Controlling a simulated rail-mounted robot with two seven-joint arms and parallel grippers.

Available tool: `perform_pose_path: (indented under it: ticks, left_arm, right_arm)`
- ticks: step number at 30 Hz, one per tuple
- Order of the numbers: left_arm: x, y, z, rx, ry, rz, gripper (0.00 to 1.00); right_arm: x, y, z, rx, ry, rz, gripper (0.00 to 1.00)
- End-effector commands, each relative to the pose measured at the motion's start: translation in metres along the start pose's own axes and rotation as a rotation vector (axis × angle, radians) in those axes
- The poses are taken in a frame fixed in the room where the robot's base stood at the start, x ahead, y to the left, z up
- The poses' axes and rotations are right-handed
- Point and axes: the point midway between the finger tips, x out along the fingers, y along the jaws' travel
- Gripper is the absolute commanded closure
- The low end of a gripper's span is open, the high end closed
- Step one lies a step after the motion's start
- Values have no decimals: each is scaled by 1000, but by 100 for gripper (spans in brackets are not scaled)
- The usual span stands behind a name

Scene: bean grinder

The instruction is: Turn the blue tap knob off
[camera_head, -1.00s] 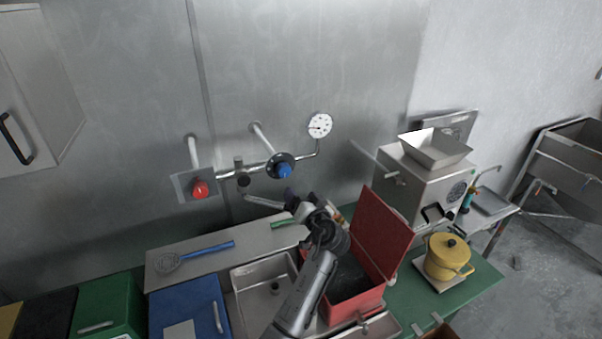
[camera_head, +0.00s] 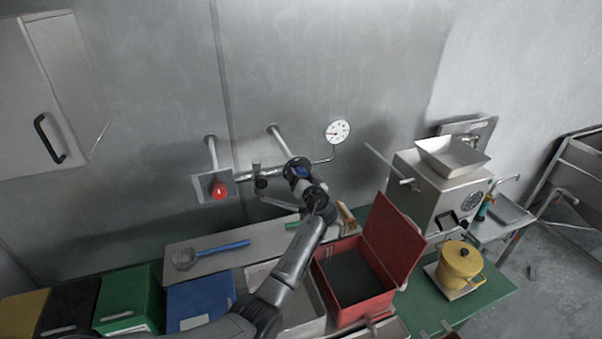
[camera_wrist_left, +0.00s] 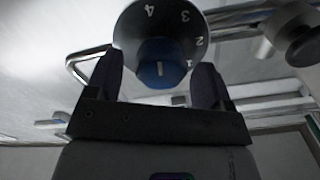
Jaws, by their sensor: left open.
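The blue tap knob (camera_head: 302,172) sits on a dark round dial on the wall pipe in the head view, partly hidden by my gripper. In the left wrist view the blue knob (camera_wrist_left: 161,75) is in front of the numbered dial (camera_wrist_left: 160,28), with a white mark on the knob. My left gripper (camera_head: 304,180) is at the knob. In the wrist view its two fingers (camera_wrist_left: 162,85) are open, one on each side of the knob. I cannot tell whether they touch it. My right gripper is not in view.
A red knob (camera_head: 219,190) is on a plate left along the pipe, and a white gauge (camera_head: 338,131) is to the right. Below are a sink (camera_head: 303,318), an open red box (camera_head: 386,296) and a blue strainer (camera_head: 222,248). A grinder (camera_head: 437,190) and yellow pot (camera_head: 461,260) stand right.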

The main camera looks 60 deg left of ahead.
Motion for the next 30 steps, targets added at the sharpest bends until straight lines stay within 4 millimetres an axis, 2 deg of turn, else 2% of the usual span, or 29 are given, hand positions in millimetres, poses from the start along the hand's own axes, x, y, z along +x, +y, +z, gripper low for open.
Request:
perform_pose_path:
  ticks: [6, 15, 30]
  left_arm:
    - [10, 0, 0, -1, 0, 0, 25]
    - [11, 0, 0, -1, 0, 0, 25]
    - [11, 0, 0, -1, 0, -1, 73]
  right_arm:
    - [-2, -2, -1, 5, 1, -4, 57]
    - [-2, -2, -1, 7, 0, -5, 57]
    - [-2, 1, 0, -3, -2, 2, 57]
